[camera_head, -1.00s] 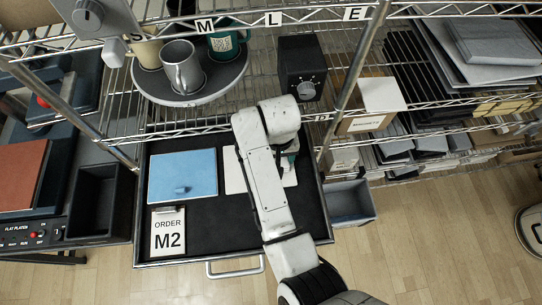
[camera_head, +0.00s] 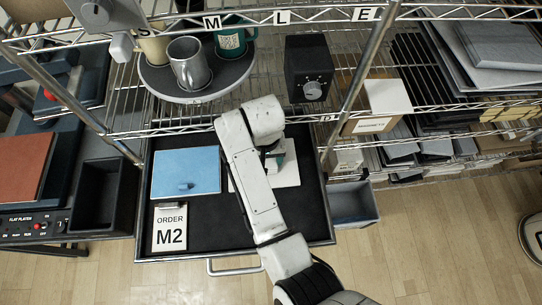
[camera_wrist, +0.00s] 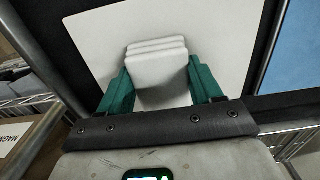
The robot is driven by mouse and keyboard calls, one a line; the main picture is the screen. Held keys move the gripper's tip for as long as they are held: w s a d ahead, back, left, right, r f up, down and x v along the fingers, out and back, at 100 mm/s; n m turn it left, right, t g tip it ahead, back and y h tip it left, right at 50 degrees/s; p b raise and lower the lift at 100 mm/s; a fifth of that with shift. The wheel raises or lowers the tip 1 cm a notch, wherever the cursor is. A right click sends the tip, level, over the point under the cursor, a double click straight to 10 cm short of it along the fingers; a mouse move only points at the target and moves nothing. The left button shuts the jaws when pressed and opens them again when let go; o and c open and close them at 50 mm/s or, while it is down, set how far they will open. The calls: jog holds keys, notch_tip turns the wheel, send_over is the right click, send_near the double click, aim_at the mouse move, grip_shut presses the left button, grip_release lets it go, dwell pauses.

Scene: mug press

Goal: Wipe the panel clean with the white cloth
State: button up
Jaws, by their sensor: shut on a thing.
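A white panel (camera_wrist: 215,30) lies flat on the dark drawer tray; in the head view the panel (camera_head: 291,178) shows to the right of my arm, partly hidden by it. My gripper (camera_wrist: 158,78) has green fingers and is shut on the folded white cloth (camera_wrist: 157,62). The cloth is over the panel; I cannot tell whether it touches. In the head view my gripper (camera_head: 274,160) is mostly hidden behind my arm. No marks are clear on the visible part of the panel.
A blue panel (camera_head: 186,170) lies left of my arm, with an order card (camera_head: 170,229) marked M2 below it. A round tray (camera_head: 195,95) with mugs stands on the shelf above. A grey bin (camera_head: 352,204) sits to the right.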

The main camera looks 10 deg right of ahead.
jog(key=shift+w+a, duration=0.15)
jog(key=shift+a, duration=3.25)
jog(key=shift+r, duration=0.1)
jog(key=shift+r, duration=2.95)
jog(key=shift+r, duration=0.15)
notch_tip(320, 180, up, 3)
jog(key=shift+f, duration=0.15)
